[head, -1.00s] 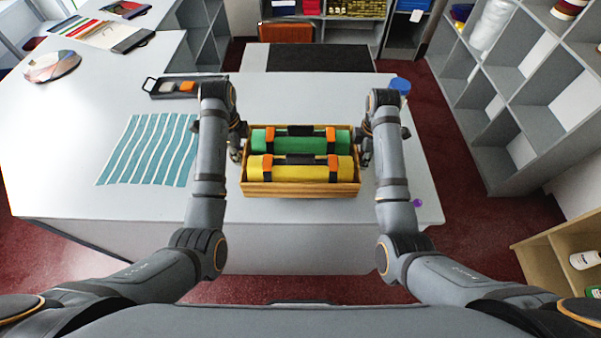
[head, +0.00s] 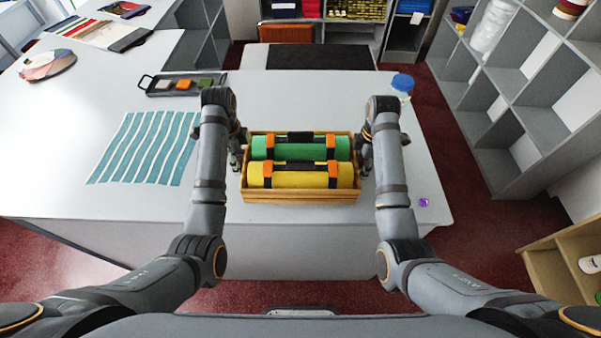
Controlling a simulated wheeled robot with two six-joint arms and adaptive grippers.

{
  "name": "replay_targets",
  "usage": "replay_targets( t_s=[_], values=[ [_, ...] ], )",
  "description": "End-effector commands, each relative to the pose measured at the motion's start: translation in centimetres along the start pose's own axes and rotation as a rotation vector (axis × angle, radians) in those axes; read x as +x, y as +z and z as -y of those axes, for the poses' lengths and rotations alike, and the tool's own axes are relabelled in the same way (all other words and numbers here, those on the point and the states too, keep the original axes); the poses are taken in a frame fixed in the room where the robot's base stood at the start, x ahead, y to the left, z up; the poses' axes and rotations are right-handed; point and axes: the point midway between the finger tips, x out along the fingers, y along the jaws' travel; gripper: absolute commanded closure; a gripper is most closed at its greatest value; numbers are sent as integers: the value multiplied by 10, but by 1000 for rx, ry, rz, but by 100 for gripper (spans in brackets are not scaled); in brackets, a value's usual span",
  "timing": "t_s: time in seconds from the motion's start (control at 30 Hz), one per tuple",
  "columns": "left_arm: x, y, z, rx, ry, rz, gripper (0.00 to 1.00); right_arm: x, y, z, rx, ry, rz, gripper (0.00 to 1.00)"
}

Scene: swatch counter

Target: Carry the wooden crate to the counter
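The wooden crate (head: 300,197) is over the near part of the pale grey counter (head: 310,105), level and between my arms. It holds a green roll (head: 300,147) and a yellow roll (head: 300,176), each with black and orange bands. My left gripper (head: 237,160) is at the crate's left end and my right gripper (head: 364,162) at its right end. Both appear closed on the end walls, though my wrists partly hide the fingers. Whether the crate's underside touches the counter is hidden.
A striped teal cloth (head: 146,148) lies left of my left arm. A black tray (head: 153,88) with small coloured blocks is behind it. A blue-lidded jar (head: 402,84) and a purple item (head: 423,202) are near the right edge. A dark mat (head: 318,60) lies at the back.

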Motion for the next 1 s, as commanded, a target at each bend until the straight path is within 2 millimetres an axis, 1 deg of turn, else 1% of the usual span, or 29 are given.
replay_targets(
  t_s=[0.07, 0.33, 0.67, 0.77, 0.9, 1.0],
  values=[
    [0, 0, 0, 0, 0, 0, 63, 0, 0, 0, 0, 0, 0, 64],
    [0, 0, 0, 0, 0, 0, 26, 0, 0, 0, 0, 0, 0, 64],
    [0, 2, 0, -1, 0, 1, 25, 0, 0, 0, 0, 0, 0, 64],
    [0, 14, 0, -2, 0, 3, 25, 0, 0, 0, 0, 0, 0, 64],
    [0, 42, -1, -2, 0, 6, 25, 0, 0, 0, 0, 0, 0, 64],
    [0, 57, -2, -1, 0, 3, 25, 0, 0, 0, 0, 0, 0, 64]
  ],
)
